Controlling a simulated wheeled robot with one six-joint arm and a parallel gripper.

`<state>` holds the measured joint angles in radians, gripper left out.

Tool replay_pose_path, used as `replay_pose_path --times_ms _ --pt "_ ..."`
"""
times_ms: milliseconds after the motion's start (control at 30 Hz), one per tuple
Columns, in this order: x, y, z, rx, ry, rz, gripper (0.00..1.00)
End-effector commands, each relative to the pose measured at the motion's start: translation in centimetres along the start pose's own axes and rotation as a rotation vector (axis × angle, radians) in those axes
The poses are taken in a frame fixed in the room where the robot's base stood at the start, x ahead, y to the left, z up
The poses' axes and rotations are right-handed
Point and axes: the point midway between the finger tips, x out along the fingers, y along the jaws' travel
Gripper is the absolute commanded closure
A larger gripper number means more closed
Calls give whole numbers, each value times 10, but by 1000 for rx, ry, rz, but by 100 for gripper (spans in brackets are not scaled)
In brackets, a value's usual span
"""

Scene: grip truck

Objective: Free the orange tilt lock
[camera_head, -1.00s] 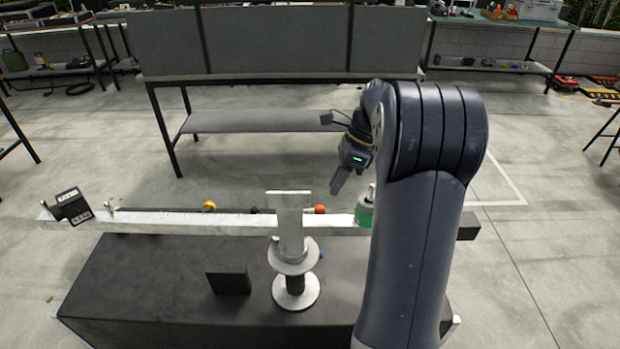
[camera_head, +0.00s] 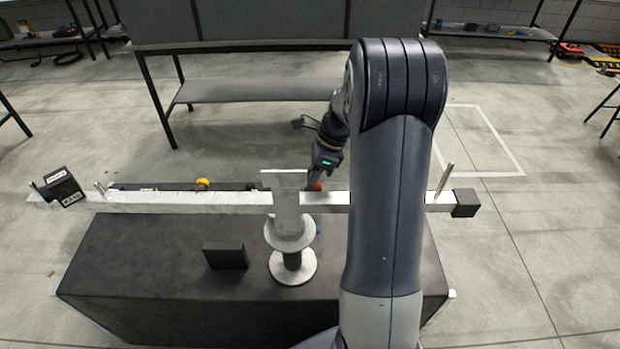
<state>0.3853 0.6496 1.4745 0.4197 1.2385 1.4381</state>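The orange tilt lock (camera_head: 318,186) is a small round knob at the back of the long pale beam, just right of the white upright plate (camera_head: 285,213). Only part of it shows. My gripper (camera_head: 313,182) points down at it, and its fingers are right beside or against the knob in the picture. The fingers are small and partly hidden, so I cannot tell whether they touch or close on it.
A yellow knob (camera_head: 203,184) and a black labelled box (camera_head: 62,188) are to the left. A metal pin (camera_head: 445,178) stands at right. An empty workbench (camera_head: 240,90) is behind.

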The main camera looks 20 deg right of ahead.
Motion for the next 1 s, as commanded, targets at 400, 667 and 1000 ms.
replay_pose_path --times_ms 400,667,1000 --pt "5 0 0 0 0 -1 85" --pt "5 0 0 0 1 -1 100" --pt "5 0 0 0 0 -1 100"
